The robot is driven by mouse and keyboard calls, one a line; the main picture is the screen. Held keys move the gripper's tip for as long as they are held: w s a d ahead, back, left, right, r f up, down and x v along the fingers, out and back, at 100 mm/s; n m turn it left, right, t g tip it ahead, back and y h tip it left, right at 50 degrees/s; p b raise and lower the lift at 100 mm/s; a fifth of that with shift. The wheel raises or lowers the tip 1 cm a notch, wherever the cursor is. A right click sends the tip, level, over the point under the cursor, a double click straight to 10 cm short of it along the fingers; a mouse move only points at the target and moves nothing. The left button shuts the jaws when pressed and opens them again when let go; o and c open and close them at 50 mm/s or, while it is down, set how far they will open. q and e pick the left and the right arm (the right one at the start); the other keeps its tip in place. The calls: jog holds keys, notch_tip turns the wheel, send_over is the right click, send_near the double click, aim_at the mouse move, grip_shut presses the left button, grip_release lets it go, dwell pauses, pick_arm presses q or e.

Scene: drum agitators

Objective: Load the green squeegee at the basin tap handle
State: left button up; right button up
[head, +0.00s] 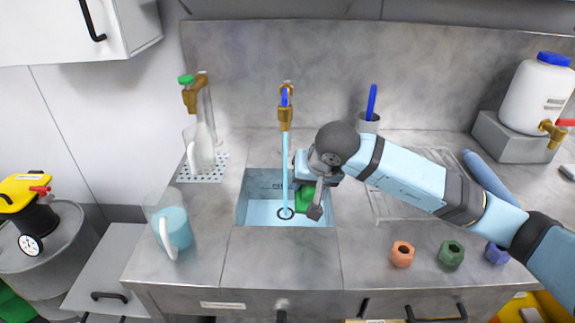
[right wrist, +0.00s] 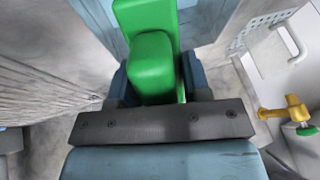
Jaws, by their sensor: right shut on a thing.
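The green squeegee (head: 304,199) is in my right gripper (head: 306,178), low over the basin (head: 262,183). In the right wrist view the jaws (right wrist: 156,85) are shut on a green block-shaped part of the squeegee (right wrist: 152,60). The gripper and arm hide much of it in the head view. The basin tap (head: 285,116) has a blue handle (head: 284,97), and a light blue stream (head: 285,165) falls from it to the drain. The squeegee is just right of the stream; I cannot tell whether they touch. My left gripper is not in view.
A clear jug (head: 172,225) of blue liquid stands left of the basin. Behind it, a bottle (head: 202,148) stands under a green-handled tap (head: 190,92). Orange (head: 402,254), green (head: 451,253) and blue (head: 497,253) nuts lie front right. The counter before the basin is clear.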

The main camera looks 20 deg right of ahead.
jog(key=shift+r, duration=0.1)
dwell(0.5)
jog(key=s+d+r, duration=0.1)
jog(key=s+r, duration=0.3)
jog(key=s, duration=0.1)
jog(key=shift+d+p, duration=0.2)
jog(key=shift+p, duration=0.2)
jog(key=shift+w, duration=0.1)
